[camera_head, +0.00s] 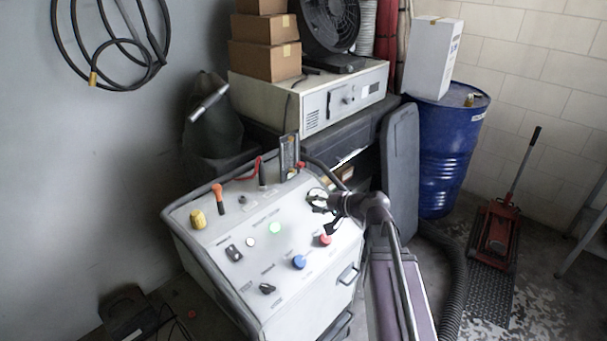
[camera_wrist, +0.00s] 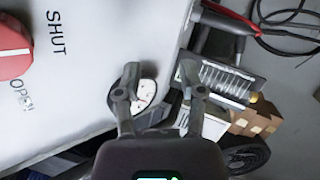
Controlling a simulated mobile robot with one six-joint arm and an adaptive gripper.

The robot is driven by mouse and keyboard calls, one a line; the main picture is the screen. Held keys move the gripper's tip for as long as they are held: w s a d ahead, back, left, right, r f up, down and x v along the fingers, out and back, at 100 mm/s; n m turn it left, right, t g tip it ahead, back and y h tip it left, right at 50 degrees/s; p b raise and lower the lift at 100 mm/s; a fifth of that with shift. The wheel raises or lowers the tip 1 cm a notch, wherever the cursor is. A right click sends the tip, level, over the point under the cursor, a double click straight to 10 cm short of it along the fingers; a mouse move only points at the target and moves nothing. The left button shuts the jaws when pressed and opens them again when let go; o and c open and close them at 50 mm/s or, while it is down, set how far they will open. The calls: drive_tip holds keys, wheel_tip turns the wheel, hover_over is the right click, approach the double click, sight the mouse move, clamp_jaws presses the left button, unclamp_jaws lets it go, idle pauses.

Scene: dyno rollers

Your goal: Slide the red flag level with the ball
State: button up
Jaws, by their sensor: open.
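A dark-framed upright gauge (camera_head: 289,156) stands at the back edge of the grey console (camera_head: 205,245). A small red piece (camera_head: 301,165) at its right side looks like the red flag. I cannot make out the ball. In the wrist view a framed panel with pale scale lines (camera_wrist: 222,80), which looks like this gauge, lies at the right finger; I cannot pick out the flag there. My gripper (camera_head: 318,201) is open over the console, in front of and right of the gauge. In the wrist view my gripper (camera_wrist: 158,82) shows its fingers apart, with nothing held.
A round white dial (camera_wrist: 148,92) shows behind the left finger. A red knob (camera_wrist: 14,48) sits by SHUT and OPEN lettering. A red and black cable (camera_wrist: 230,17) runs near the gauge. A blue drum (camera_head: 447,150) and cardboard boxes (camera_head: 265,60) stand behind.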

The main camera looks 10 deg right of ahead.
sight(303, 166)
drive_tip(key=w+d+r+m+t+b, duration=0.2)
drive_tip(key=w+d+r+m+t, duration=0.1)
drive_tip(key=d, duration=0.4)
drive_tip(key=m+t, duration=0.1)
drive_tip(key=t, duration=0.1)
drive_tip(key=shift+w+d+r+m+t, duration=0.25)
drive_tip(key=shift+w+r+m+t, duration=0.05)
drive_tip(key=shift+w+r, duration=0.1)
drive_tip(key=x, duration=1.4)
drive_tip(key=shift+s+a+r, duration=0.1)
drive_tip(key=shift+s+a, duration=0.05)
drive_tip(key=shift+s, duration=0.05)
clamp_jaws()
